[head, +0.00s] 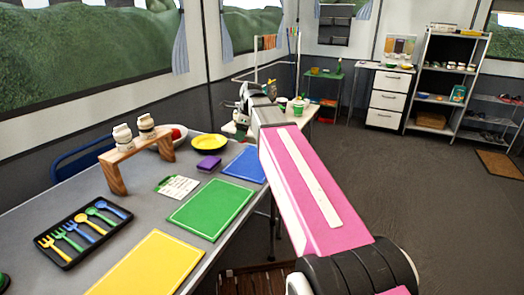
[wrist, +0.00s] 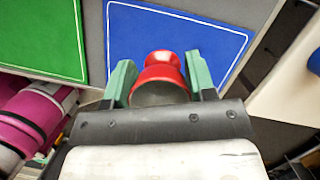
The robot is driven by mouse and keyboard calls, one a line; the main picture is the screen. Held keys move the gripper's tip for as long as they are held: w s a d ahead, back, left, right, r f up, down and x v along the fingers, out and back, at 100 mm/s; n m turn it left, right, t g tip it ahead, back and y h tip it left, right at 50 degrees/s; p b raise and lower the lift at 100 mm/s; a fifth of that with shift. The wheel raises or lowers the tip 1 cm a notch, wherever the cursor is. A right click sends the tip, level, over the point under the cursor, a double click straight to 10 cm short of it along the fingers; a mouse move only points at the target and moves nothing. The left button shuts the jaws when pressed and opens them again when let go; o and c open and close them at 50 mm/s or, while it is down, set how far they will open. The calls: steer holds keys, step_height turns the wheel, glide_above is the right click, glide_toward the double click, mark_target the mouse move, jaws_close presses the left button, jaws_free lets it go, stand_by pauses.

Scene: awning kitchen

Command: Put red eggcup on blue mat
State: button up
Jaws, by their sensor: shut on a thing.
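The red eggcup (wrist: 165,70) is between the two green fingers of my gripper (wrist: 159,74) in the wrist view. The gripper is shut on it. The blue mat (wrist: 222,42) lies beyond and around the eggcup in that view; I cannot tell how high the eggcup is above it. In the head view the blue mat (head: 246,165) lies at the table's right end, beside my pink arm. The eggcup cannot be made out in the head view.
A green mat (head: 211,208) and a yellow mat (head: 147,268) lie nearer on the table. A cutlery tray (head: 83,230) and wooden stand (head: 115,176) are farther left.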

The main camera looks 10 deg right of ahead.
steer(key=w+d+f, duration=0.2)
steer(key=d, duration=0.1)
steer(key=w+d+f+m, duration=0.1)
steer(key=w+d, duration=0.1)
steer(key=d, duration=0.1)
steer(key=w+d+f+m, duration=0.1)
steer(key=w+d+f, duration=0.1)
steer(key=d, duration=0.2)
steer(key=shift+f, duration=2.4)
steer(key=o, duration=0.9)
steer(key=shift+f, duration=0.1)
steer(key=shift+o, duration=0.2)
steer(key=v, duration=1.2)
steer(key=shift+s+a, duration=0.2)
